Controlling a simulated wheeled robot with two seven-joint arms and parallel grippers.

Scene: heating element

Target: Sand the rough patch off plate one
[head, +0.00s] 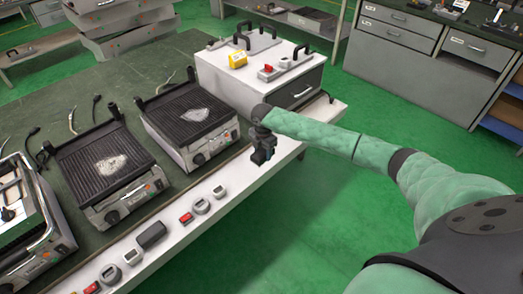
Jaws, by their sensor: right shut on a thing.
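Two ribbed dark grill plates lie on the bench, each with a pale rough patch. The nearer plate (87,166) has its patch (110,168) at the middle. The farther plate (187,101) has its patch (198,115) near its centre. I cannot tell which is plate one. My left gripper is out of view.
A white drawer cabinet (233,88) stands behind the farther grill, with a yellow block (237,60) and a red item (266,70) on top. Small knobs, red switches and a dark block (151,235) line the white front ledge. Another appliance (30,243) stands far left.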

